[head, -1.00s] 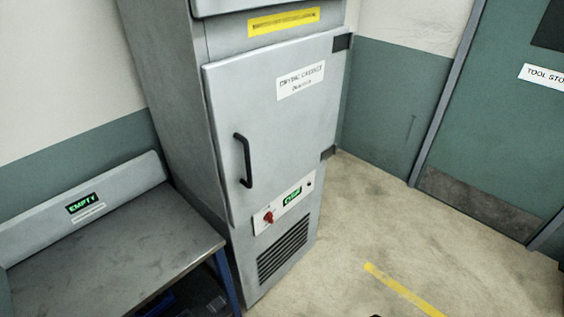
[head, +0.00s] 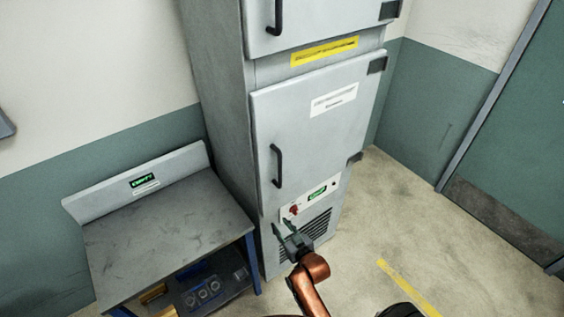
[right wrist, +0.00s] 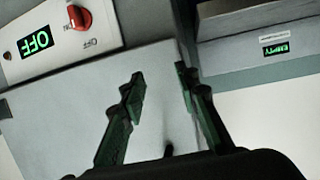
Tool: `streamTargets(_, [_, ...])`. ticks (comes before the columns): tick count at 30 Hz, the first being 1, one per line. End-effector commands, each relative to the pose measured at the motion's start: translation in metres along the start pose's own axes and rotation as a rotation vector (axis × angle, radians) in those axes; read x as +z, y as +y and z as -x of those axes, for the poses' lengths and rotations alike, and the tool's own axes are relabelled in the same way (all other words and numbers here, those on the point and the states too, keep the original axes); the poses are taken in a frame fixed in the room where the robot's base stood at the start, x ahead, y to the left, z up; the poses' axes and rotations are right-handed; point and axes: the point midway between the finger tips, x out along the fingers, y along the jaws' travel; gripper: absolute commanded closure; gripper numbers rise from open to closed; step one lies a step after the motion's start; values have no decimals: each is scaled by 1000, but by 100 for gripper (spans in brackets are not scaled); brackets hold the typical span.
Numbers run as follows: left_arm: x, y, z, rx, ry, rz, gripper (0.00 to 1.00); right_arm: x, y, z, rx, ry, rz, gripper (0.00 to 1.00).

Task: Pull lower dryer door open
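The lower dryer door (head: 310,125) is a pale grey panel with a white label, and it appears shut. Its black vertical handle (head: 277,165) is near the left edge, with dark hinges on the right. My right gripper (head: 283,225) is below the handle, in front of the control panel and vent area. In the right wrist view the right gripper (right wrist: 160,82) has its two green-black fingers apart, with nothing between them. The door surface (right wrist: 75,100) shows behind them, upside down. A small dark spot there is too unclear to name. My left gripper is not in view.
The control panel (head: 309,198) has a red knob (right wrist: 78,17) and a green display (right wrist: 36,43) reading OFF. An upper door (head: 320,15) is above. A bench (head: 165,240) with an EMPTY sign stands left.

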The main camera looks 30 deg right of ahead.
Motion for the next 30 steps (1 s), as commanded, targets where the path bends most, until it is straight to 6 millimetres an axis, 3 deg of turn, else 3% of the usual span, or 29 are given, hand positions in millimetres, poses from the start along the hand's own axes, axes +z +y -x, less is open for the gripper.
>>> streamTargets(1, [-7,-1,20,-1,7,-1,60,-64,6,16,12,73,-7,71])
streamTargets(3, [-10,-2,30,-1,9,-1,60,-122,13,34,26,151,-11,71])
streamTargets(6, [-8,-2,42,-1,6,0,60,-183,21,58,42,234,-14,71])
streamTargets(9, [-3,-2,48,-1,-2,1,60,-218,26,76,53,286,-15,71])
streamTargets(14, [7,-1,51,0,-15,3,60,-239,29,79,58,315,-15,71])
streamTargets(24, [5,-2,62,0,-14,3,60,-254,32,31,58,315,-15,71])
streamTargets(30, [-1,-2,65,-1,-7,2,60,-258,33,14,58,315,-14,71])
